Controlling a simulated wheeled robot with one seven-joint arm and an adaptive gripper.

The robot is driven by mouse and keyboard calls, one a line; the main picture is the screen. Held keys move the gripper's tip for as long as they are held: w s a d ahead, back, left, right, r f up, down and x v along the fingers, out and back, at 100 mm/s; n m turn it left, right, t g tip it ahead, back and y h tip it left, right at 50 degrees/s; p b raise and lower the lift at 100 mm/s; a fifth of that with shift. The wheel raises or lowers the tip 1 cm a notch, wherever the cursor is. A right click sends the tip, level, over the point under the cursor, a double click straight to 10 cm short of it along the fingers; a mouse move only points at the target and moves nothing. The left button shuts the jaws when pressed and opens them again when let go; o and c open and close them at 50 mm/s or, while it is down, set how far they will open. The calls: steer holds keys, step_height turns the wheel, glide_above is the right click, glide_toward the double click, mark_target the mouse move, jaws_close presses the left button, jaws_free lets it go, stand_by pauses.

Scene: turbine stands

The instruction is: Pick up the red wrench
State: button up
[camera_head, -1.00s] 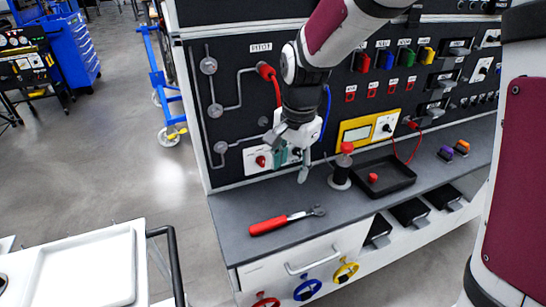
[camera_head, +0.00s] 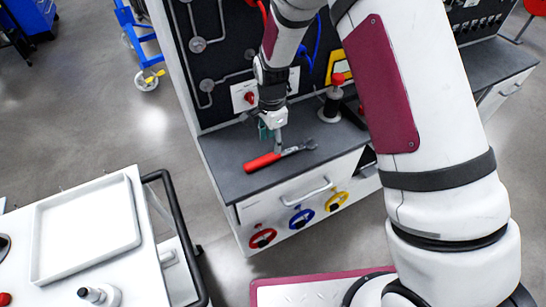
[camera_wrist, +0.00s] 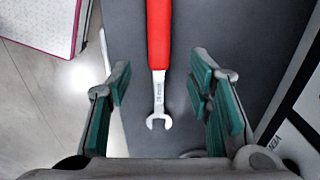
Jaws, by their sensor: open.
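The red wrench (camera_head: 262,162) lies flat on the dark grey bench top (camera_head: 232,140), near its front edge. Its red handle points left and its metal head right in the head view. In the wrist view the red handle (camera_wrist: 159,35) runs down from the top middle, with the open metal jaw toward me. My gripper (camera_head: 277,143) points down above the wrench, around its middle in the head view. In the wrist view the green-padded fingers (camera_wrist: 160,104) are wide apart, one on each side of the wrench's line, touching nothing that I can see.
A black-and-red post (camera_head: 331,104) stands on the bench right of the gripper. The dark panel (camera_head: 215,60) with pipes rises behind. Red, blue and yellow handwheels (camera_head: 301,218) are on the bench front. A white cart with a tray (camera_head: 85,228) stands at left.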

mark_target(273, 154)
steer(key=shift+d+f+p, duration=0.1)
steer(key=shift+f+p, duration=0.25)
steer(key=shift+f, duration=2.75)
jaws_close()
